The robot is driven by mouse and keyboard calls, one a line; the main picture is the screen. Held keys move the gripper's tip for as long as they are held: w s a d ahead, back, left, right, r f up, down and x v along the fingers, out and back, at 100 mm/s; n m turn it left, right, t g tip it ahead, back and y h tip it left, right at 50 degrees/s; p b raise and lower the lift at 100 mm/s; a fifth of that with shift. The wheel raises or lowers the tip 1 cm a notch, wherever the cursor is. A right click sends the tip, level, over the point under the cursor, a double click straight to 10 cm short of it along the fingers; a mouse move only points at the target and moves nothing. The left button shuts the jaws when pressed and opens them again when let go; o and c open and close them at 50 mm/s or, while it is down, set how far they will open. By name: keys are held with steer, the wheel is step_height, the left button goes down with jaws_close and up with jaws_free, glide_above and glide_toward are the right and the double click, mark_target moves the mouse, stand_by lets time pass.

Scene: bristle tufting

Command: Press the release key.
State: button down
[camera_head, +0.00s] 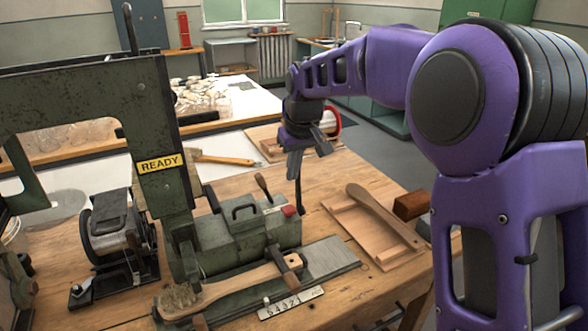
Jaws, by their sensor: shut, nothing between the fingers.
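A small red key (289,210) sits on top of the green machine housing (240,240), beside a small pale label too small to read. I take it for the release key. My gripper (298,196) is shut and empty, pointing down. Its narrow dark tip shows just right of the red key in the picture. I cannot tell whether it touches the key or stands behind it. A wooden brush (235,284) lies along the front of the machine, with a bristle tuft at its left end. A yellow READY sign (160,163) is on the machine's upright.
A wooden tray (372,232) with a brush blank (384,214) lies to the right. A spool (110,238) stands at left. Bare bench (333,180) shows behind the tray.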

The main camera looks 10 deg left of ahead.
steer(key=b, duration=0.1)
glide_toward(291, 211)
steer(key=w+f, duration=0.1)
steer(key=w+a+f, duration=0.1)
steer(key=f, duration=0.1)
steer(key=a+f, duration=0.1)
steer(key=f, duration=0.1)
steer(key=shift+w, duration=0.4)
steer(key=shift+f, duration=0.65)
steer(key=shift+f, duration=0.1)
steer(key=shift+f+b, duration=0.6)
steer(key=shift+f, duration=0.35)
steer(key=shift+s+d+f, duration=0.1)
steer(key=shift+s+f, duration=0.1)
steer(key=shift+f, duration=0.05)
steer(key=shift+r+p, duration=0.4)
steer(key=shift+r, duration=0.05)
step_height(291, 211, up, 5)
steer(key=p, duration=0.3)
steer(key=shift+w+r, duration=0.15)
steer(key=shift+r, duration=0.05)
steer(key=v, duration=0.9)
